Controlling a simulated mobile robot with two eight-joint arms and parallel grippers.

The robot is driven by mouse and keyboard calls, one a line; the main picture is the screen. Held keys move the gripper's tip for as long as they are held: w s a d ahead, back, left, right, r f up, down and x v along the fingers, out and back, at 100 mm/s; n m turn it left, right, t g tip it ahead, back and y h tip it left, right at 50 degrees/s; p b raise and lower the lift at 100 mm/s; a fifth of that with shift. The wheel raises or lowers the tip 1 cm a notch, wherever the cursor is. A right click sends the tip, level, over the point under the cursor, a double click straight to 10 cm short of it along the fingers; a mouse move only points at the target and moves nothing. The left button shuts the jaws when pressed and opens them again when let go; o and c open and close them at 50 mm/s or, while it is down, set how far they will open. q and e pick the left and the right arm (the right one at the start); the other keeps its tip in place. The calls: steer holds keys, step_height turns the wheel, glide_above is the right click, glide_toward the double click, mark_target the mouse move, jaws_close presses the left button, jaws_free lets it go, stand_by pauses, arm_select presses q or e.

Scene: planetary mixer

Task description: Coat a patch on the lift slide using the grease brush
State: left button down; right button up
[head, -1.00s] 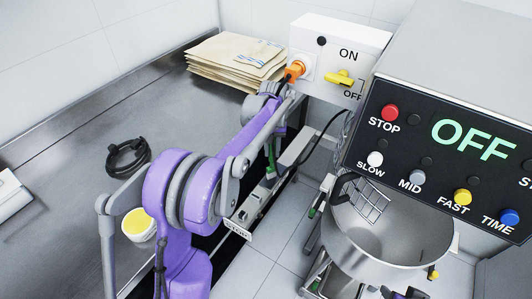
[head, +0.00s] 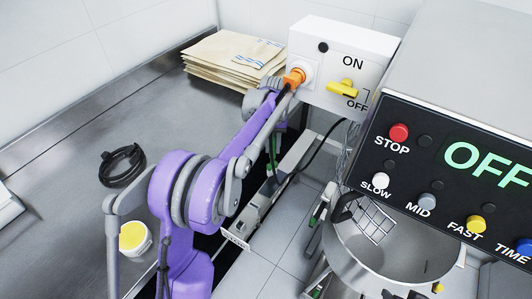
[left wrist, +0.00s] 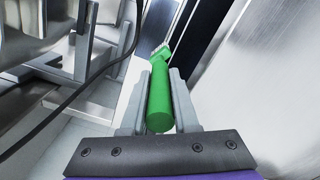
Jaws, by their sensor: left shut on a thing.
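In the left wrist view my left gripper (left wrist: 160,100) is shut on the green handle of the grease brush (left wrist: 160,92). The brush points away from me, its pale bristle end (left wrist: 161,51) close to upright metal strips (left wrist: 190,40). These may be the lift slide; I cannot tell for sure, nor whether the bristles touch them. In the head view my purple left arm reaches in beside the mixer and hides most of the gripper area. A white tub with a yellow top (head: 135,238) stands on the steel counter. My right gripper is not in view.
The mixer's control panel (head: 450,180) reads OFF, above a steel bowl (head: 390,250) with a wire guard. A white switch box (head: 340,65) with an orange plug stands behind. A black cable coil (head: 122,165) and brown envelopes (head: 232,58) lie on the counter.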

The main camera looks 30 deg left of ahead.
arm_select(q)
steer(key=s+d+b, duration=0.1)
steer(key=s+d, duration=0.1)
steer(key=s, duration=0.7)
steer(key=shift+s, duration=0.15)
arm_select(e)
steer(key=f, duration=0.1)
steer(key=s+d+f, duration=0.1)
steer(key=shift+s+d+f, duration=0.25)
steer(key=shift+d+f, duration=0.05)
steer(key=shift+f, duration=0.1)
arm_select(q)
steer(key=shift+a+r, duration=0.1)
steer(key=shift+r, duration=0.05)
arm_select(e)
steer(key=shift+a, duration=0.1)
